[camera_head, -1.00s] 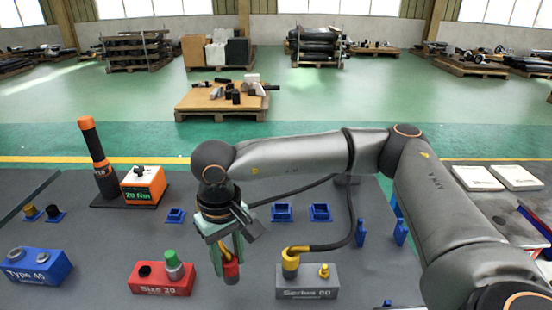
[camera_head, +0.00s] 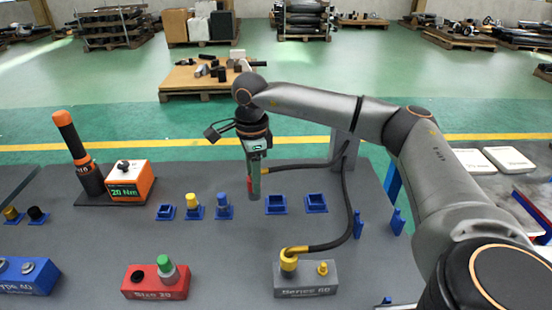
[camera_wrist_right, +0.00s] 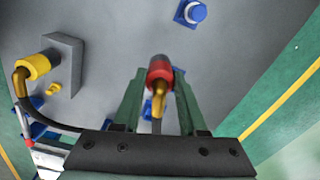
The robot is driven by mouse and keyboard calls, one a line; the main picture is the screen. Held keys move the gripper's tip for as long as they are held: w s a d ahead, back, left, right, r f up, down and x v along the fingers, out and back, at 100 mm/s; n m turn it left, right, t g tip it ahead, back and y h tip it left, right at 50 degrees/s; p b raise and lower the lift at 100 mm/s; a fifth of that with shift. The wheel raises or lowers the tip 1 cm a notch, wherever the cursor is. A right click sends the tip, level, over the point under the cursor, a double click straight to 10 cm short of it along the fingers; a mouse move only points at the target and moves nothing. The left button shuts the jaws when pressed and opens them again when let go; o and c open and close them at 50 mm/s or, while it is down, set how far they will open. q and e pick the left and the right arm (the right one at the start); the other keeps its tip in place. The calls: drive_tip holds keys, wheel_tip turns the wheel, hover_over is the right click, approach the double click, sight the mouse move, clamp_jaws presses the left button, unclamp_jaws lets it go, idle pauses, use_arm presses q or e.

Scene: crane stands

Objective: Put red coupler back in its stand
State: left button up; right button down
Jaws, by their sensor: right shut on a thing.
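My right gripper (camera_head: 255,185) hangs pointing down above the back middle of the grey table in the head view. In the right wrist view its green fingers (camera_wrist_right: 158,82) are shut on the red coupler (camera_wrist_right: 159,66), which has a bent brass-coloured end. In the head view the coupler is mostly hidden by the fingers. Small blue stands are in a row: an empty small one (camera_head: 165,212), one with a yellow piece (camera_head: 194,207), one with a blue piece (camera_head: 223,207), and two wider empty ones (camera_head: 275,204) (camera_head: 315,203). My left gripper is not in view.
A red block (camera_head: 155,284) with a green-topped fitting and a grey block (camera_head: 306,279) with a yellow coupler (camera_head: 289,260) stand at the front. A black hose (camera_head: 346,200) arches from the yellow coupler. An orange torque box (camera_head: 130,182) stands left.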

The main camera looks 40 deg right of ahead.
use_arm(q)
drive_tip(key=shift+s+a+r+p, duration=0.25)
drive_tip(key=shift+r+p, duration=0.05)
drive_tip(key=shift+p, duration=0.1)
use_arm(e)
drive_tip(key=d+m, duration=0.7)
drive_tip(key=m, duration=0.2)
drive_tip(key=shift+r, duration=0.35)
drive_tip(key=shift+w+d, duration=0.1)
wheel_tip(320, 180, down, 6)
drive_tip(key=shift+r+b, duration=0.25)
drive_tip(key=shift+b, duration=0.95)
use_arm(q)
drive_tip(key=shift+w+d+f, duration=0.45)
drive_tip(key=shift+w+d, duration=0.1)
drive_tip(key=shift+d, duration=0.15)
use_arm(e)
drive_tip(key=shift+f, duration=0.15)
